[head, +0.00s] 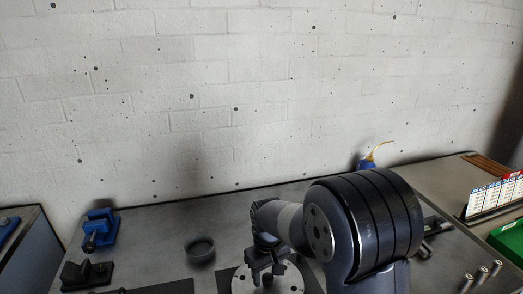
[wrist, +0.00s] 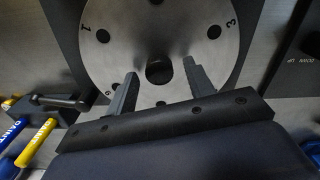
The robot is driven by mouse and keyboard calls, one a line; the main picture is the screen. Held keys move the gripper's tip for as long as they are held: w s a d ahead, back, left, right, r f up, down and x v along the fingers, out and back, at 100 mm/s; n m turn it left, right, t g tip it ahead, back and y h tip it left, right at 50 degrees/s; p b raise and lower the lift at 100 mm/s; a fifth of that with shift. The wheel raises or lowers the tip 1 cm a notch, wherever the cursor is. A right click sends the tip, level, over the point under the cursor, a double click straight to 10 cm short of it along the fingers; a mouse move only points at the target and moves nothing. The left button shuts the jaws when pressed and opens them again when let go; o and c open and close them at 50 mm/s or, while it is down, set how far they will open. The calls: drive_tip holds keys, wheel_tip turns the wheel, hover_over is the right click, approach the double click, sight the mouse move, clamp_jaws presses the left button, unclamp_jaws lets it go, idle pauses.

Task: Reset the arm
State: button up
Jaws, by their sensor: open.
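My gripper (wrist: 160,95) is open, with its two fingers apart over a round metal rotor disc (wrist: 130,52) in the wrist view. The disc has a centre hole, several smaller holes and stamped numbers such as 1 and 3. Nothing shows between the fingers. In the head view my gripper (head: 267,276) points down over the same disc (head: 290,282), which is partly hidden by my arm. I cannot tell whether the fingertips touch the disc.
A blue vise (head: 100,229), a black block (head: 85,273) and a dark round cup (head: 200,248) stand on the left of the table. A blue bottle (head: 368,163) stands at the back. Several metal cylinders (head: 482,273) and a green bin (head: 509,241) are at the right.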

drive_tip(key=shift+n, duration=1.5)
